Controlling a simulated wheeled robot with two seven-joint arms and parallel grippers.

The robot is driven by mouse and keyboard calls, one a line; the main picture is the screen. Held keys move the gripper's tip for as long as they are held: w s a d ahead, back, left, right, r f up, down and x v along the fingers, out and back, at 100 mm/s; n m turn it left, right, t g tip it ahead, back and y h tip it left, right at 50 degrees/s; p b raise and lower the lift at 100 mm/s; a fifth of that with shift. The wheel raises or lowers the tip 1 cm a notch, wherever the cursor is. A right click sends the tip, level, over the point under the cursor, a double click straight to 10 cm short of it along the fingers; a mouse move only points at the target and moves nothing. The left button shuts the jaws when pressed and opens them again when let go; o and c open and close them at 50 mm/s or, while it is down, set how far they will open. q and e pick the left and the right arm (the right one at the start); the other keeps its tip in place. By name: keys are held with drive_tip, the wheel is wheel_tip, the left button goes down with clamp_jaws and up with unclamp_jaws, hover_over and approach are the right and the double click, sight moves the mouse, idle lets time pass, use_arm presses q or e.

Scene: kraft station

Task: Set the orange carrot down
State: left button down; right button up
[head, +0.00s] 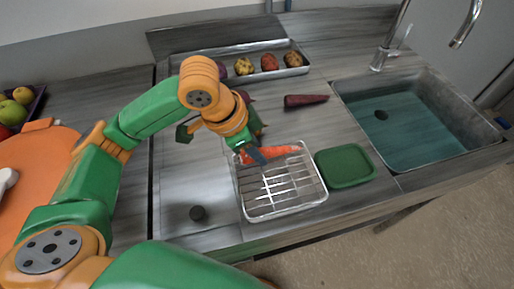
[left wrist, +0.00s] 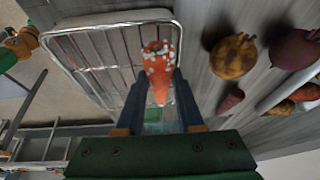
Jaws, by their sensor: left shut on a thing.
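The orange carrot (head: 284,151) has pale speckles and lies across the back part of the wire rack (head: 243,197) in the head view. My left gripper (head: 257,155) is shut on it from above, near its left end. In the left wrist view, the carrot (left wrist: 158,62) sits between the two dark fingers (left wrist: 160,105), with the rack's wires (left wrist: 100,52) beside and beyond it. I cannot tell whether the carrot touches the wires. My right gripper is not in view.
A green square container (head: 345,166) stands right of the rack, and the sink (head: 440,112) is further right. A long purple vegetable (head: 305,100) lies behind. A metal tray (head: 292,70) with several vegetables stands at the back.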

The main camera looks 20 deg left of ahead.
use_arm(q)
drive_tip(key=shift+f, duration=0.1)
drive_tip(key=shift+f, duration=0.1)
drive_tip(key=c, duration=0.5)
unclamp_jaws()
drive_tip(key=shift+s+f, duration=0.1)
drive_tip(key=shift+s, duration=0.05)
drive_tip(key=shift+c, duration=0.2)
drive_tip(key=p+v, duration=0.1)
drive_tip(key=v, duration=1.1)
drive_tip(key=shift+r+p, duration=0.25)
drive_tip(key=shift+p, duration=0.15)
drive_tip(key=shift+a, duration=0.1)
